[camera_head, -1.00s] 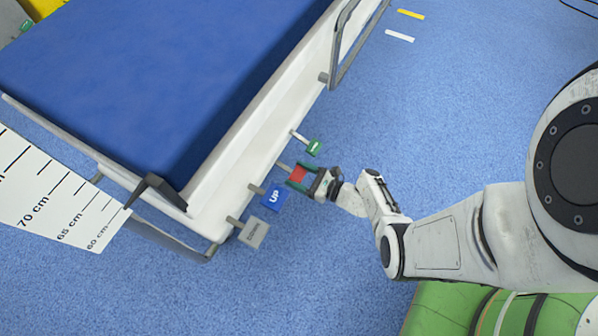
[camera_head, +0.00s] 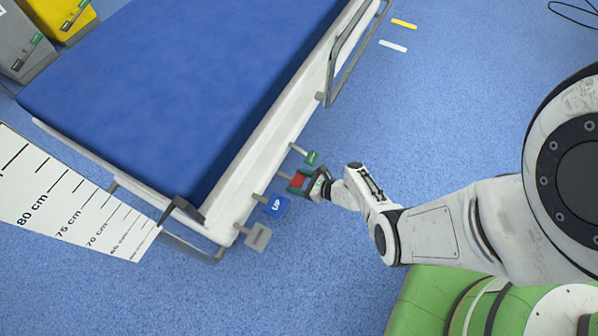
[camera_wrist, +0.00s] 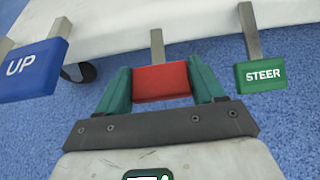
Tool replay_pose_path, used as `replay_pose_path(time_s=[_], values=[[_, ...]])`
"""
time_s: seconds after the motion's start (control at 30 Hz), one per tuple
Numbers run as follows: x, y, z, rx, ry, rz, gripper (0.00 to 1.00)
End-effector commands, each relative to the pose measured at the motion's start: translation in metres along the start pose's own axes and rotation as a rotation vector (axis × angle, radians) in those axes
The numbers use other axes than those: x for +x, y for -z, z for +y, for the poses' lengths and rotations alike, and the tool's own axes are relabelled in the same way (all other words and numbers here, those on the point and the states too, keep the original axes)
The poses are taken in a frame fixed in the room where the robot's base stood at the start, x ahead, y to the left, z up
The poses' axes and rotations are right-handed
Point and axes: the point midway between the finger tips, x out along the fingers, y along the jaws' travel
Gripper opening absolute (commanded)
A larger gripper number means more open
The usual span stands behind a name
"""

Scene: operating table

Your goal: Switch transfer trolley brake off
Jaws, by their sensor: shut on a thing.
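The transfer trolley (camera_head: 228,182) has a blue top and a white side with several pedals along its near edge. A red pedal (camera_head: 298,181) sits between the blue UP pedal (camera_head: 276,205) and a green pedal (camera_head: 312,157). In the wrist view, the red pedal (camera_wrist: 162,82) lies between the green fingers of my gripper (camera_wrist: 163,86), which is shut on it. The green pedal there reads STEER (camera_wrist: 262,76). Any writing on the red pedal cannot be seen. My gripper also shows in the head view (camera_head: 301,182).
A grey pedal (camera_head: 258,237) is nearest the trolley's end. A grey side rail (camera_head: 347,62) rises farther along. A height scale (camera_head: 70,200) stands at the left. Yellow (camera_head: 58,15) and grey (camera_head: 22,45) bins stand at the upper left. Blue floor is open right of the trolley.

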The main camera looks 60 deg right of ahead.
Motion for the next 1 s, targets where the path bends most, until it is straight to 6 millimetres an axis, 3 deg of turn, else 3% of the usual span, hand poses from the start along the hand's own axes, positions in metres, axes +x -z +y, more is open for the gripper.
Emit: replay_pose_path(time_s=[0.17,0.2,0.37,0.73,1.0], values=[[0.0,0.0,0.0,0.0,-0.001,0.0,0.13],[0.0,0.0,0.0,0.0,-0.001,0.0,0.72],[0.0,0.0,0.0,0.0,-0.001,-0.001,0.87],[-0.007,-0.002,0.0,0.001,0.001,-0.001,0.89],[-0.055,-0.004,0.0,0.003,0.003,0.0,0.89]])
